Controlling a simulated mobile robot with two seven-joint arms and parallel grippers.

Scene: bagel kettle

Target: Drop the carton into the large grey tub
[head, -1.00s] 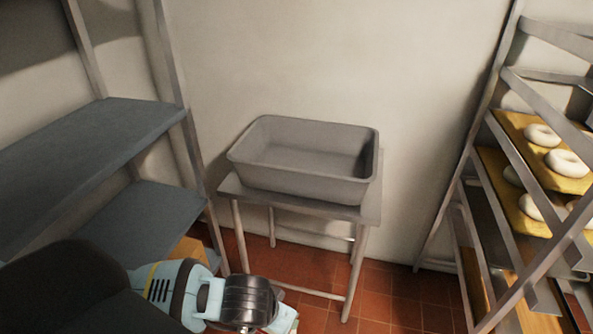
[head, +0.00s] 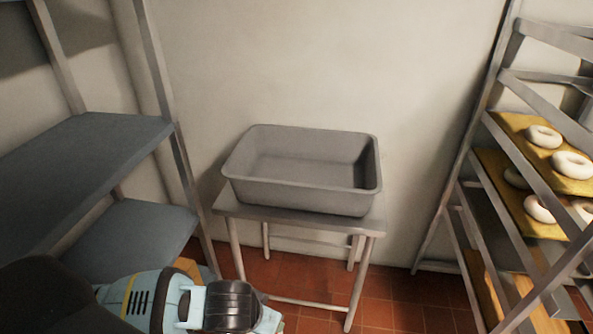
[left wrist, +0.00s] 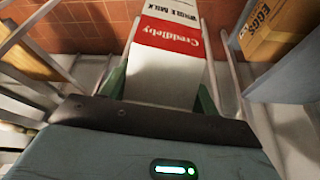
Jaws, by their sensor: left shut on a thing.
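The large grey tub (head: 300,195) stands on a small metal table against the wall in the head view. It is open at the top, and the part of its inside that shows is empty. The carton (left wrist: 168,62), white and red with "Whole Milk" lettering, is in the left wrist view. My left gripper (left wrist: 163,92) is shut on it, with green fingers at its two sides. In the head view my left arm comes in at the lower left, and its fingers and the carton are out of the picture. My right gripper is not in view.
The metal table (head: 228,209) has slim legs. A grey shelf rack (head: 85,160) stands at the left, and a rack with bagels on boards (head: 545,185) at the right. A cardboard box marked "Eggs" (left wrist: 275,30) shows in the left wrist view. Red tiles (head: 310,280) cover the floor.

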